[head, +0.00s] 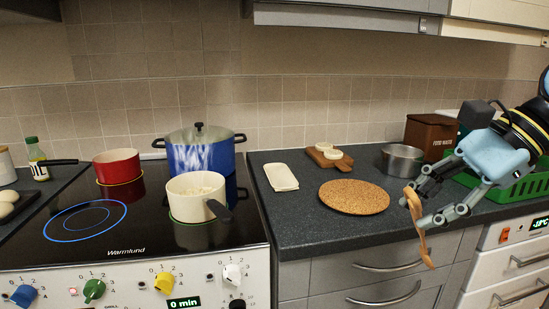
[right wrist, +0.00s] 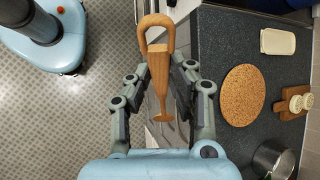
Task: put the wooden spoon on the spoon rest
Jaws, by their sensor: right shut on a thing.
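The wooden spoon (head: 423,248) is light brown, with an open loop at one end. My right gripper (head: 416,206) is shut on it and holds it tilted in the air, just off the counter's front edge. In the right wrist view, the spoon (right wrist: 159,72) sits between the fingers of the gripper (right wrist: 161,80), with the loop beyond the fingertips. The spoon rest (head: 281,177) is a cream rectangular dish, empty, on the counter right of the stove. It also shows in the right wrist view (right wrist: 278,41). My left gripper is not in view.
A round cork mat (head: 354,197) lies between the spoon rest and my right gripper. A wooden board (head: 330,160) and a steel pan (head: 402,160) stand behind it. A cream saucepan's dark handle (head: 219,210) points toward the counter. A green basket (head: 515,188) is at the right.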

